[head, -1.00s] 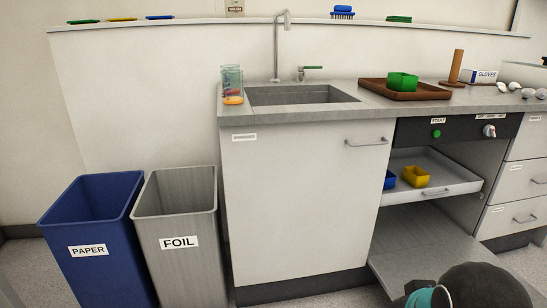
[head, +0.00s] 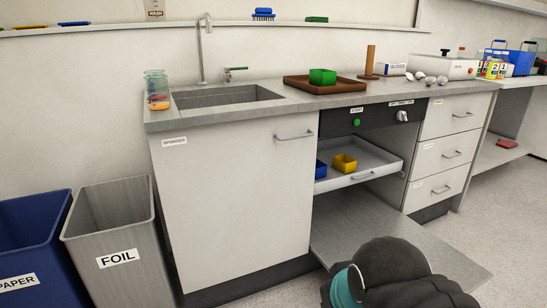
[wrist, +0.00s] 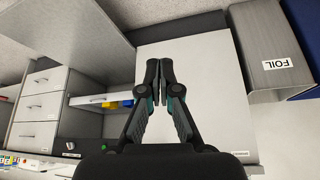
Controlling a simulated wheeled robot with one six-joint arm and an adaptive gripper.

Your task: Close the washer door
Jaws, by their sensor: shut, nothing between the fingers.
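The washer door (head: 345,225) is a grey panel, folded down and lying flat and low in front of the washer. It also shows at the upper left of the wrist view (wrist: 70,35). The washer's dark control panel (head: 372,117) has a green START button and a knob. Below it the rack (head: 385,165) is pulled partly out, with a blue and a yellow tub in it. My gripper (wrist: 159,62) is shut and empty, in front of the white cabinet front, with the door off to its left in the wrist view. In the head view my arm hides the door's near part; the fingertips do not show.
The sink cabinet (head: 235,200) stands left of the washer, with the FOIL bin (head: 120,240) and PAPER bin (head: 35,235) beyond it. White drawers (head: 440,160) stand to the right. Open floor (head: 510,215) lies to the right of the door.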

